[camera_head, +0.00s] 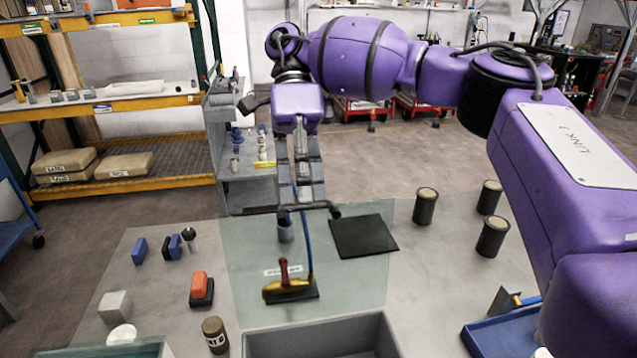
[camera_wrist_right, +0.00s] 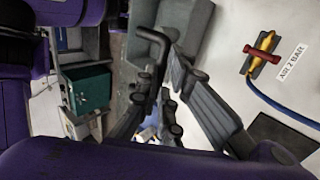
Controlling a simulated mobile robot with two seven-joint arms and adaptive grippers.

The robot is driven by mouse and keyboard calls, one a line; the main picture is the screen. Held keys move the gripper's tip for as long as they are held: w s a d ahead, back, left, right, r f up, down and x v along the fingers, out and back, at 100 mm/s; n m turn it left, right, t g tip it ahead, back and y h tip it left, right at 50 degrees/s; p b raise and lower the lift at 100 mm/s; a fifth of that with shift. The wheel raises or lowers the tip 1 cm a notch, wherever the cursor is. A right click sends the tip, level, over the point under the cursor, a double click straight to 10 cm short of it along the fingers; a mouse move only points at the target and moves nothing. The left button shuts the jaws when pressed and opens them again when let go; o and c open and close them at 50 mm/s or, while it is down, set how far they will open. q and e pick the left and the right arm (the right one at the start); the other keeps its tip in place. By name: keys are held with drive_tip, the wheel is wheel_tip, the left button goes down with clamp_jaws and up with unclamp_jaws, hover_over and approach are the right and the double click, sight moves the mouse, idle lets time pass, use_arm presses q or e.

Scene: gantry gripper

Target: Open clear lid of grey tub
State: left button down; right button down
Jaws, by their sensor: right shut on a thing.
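The grey tub (camera_head: 320,341) stands at the front edge of the table, cut off at the bottom of the head view; it also shows in the right wrist view (camera_wrist_right: 190,18). Its clear lid (camera_head: 368,285), a faint greenish pane, stands raised from the tub's far rim. The table behind shows through it. My right gripper (camera_head: 304,206) points down at the lid's upper edge and is shut on the black bar handle (camera_head: 335,211). The handle's bent end (camera_wrist_right: 150,38) shows beside the fingers in the wrist view. My left gripper is out of view.
A yellow valve with a red lever (camera_head: 288,288), a blue hose (camera_head: 307,240) and a black mat (camera_head: 362,236) lie beyond the lid. Black canisters (camera_head: 492,237) stand right. An orange-and-black block (camera_head: 201,288) and a brown jar (camera_head: 215,335) stand left. A blue tray (camera_head: 490,338) sits front right.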

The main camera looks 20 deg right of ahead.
wheel_tip(320, 180, down, 4)
drive_tip(key=shift+r+g, duration=0.1)
drive_tip(key=shift+g, duration=0.2)
drive_tip(key=c, duration=1.8)
unclamp_jaws()
drive_tip(key=shift+s+a+r, duration=0.1)
drive_tip(key=shift+a+r, duration=0.05)
drive_tip(key=shift+c, duration=0.2)
drive_tip(key=shift+r, duration=0.65)
drive_tip(key=shift+w+r, duration=0.15)
drive_tip(key=shift+w, duration=0.05)
drive_tip(key=v, duration=0.7)
drive_tip(key=shift+r, duration=0.1)
